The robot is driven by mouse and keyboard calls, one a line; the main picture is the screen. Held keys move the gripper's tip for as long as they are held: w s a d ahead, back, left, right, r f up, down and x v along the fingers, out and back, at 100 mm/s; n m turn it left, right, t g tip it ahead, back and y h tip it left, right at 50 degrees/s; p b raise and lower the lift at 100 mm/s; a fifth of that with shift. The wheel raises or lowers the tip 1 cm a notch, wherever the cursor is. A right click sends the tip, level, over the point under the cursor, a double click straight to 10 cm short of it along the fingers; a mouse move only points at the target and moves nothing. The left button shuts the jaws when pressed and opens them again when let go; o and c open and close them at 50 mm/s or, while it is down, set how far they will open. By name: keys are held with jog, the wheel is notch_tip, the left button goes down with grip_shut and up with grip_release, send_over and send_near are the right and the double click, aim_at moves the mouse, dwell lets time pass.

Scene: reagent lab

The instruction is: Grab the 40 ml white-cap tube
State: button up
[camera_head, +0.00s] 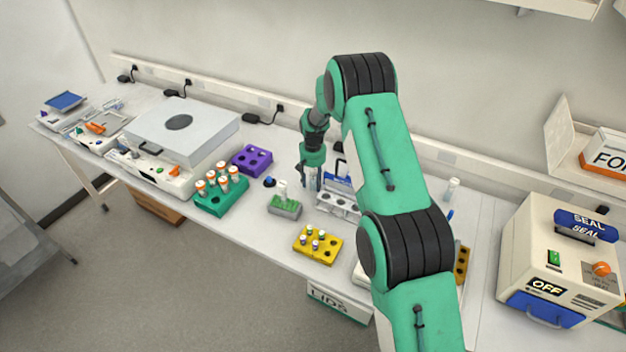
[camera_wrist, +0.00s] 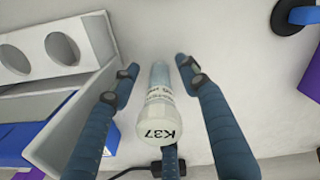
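A clear tube with a white cap (camera_wrist: 158,128) marked K37 shows in the wrist view, cap toward the camera and printed label on its body. My gripper (camera_wrist: 157,70) is open, with its blue-grey fingers around the tube. Gaps show between the tube and the left and right fingers. A further finger shows behind the cap, and contact there cannot be told. In the head view my gripper (camera_head: 311,182) is low over the bench, beside the white rack, and its fingers mostly hide the tube. Its volume marking cannot be read.
A white rack with round holes (camera_wrist: 88,75) stands close at left in the wrist view. A grey-green rack (camera_head: 285,207), yellow rack (camera_head: 318,246), teal rack (camera_head: 222,202) with orange-capped tubes and purple rack (camera_head: 252,160) stand nearby. A blue-topped item (camera_head: 269,181) is close to my gripper.

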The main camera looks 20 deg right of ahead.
jog(key=c, duration=0.8)
jog(key=shift+r, duration=5)
